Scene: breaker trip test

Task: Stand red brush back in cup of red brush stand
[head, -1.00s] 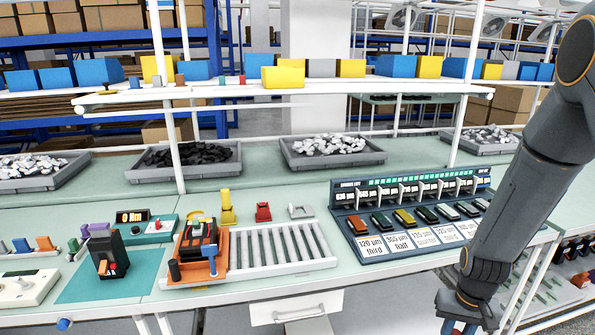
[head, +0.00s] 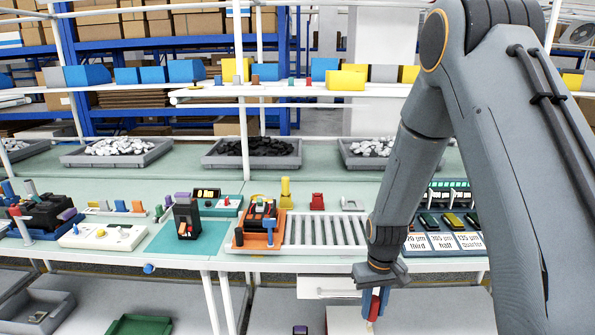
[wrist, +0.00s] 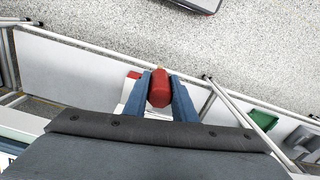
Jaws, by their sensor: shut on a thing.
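My gripper (head: 371,303) hangs below the front edge of the bench, in front of a white drawer. Its two blue fingers are shut on a red rounded thing (head: 375,306), which I take to be the red brush. In the wrist view the red brush (wrist: 159,88) sits between the fingertips (wrist: 161,96), its end towards the camera; its lower part is hidden. A small red piece (head: 317,201), probably the red brush stand, stands on the bench behind the roller tray, between a yellow stand (head: 285,192) and a grey one (head: 350,203). Its cup cannot be made out.
A roller tray (head: 325,231) and an orange-based device (head: 259,224) lie along the bench front. A labelled panel (head: 440,241) is partly hidden behind my arm. The white drawer (head: 325,287) hangs under the bench. Grey bins and a raised shelf stand behind.

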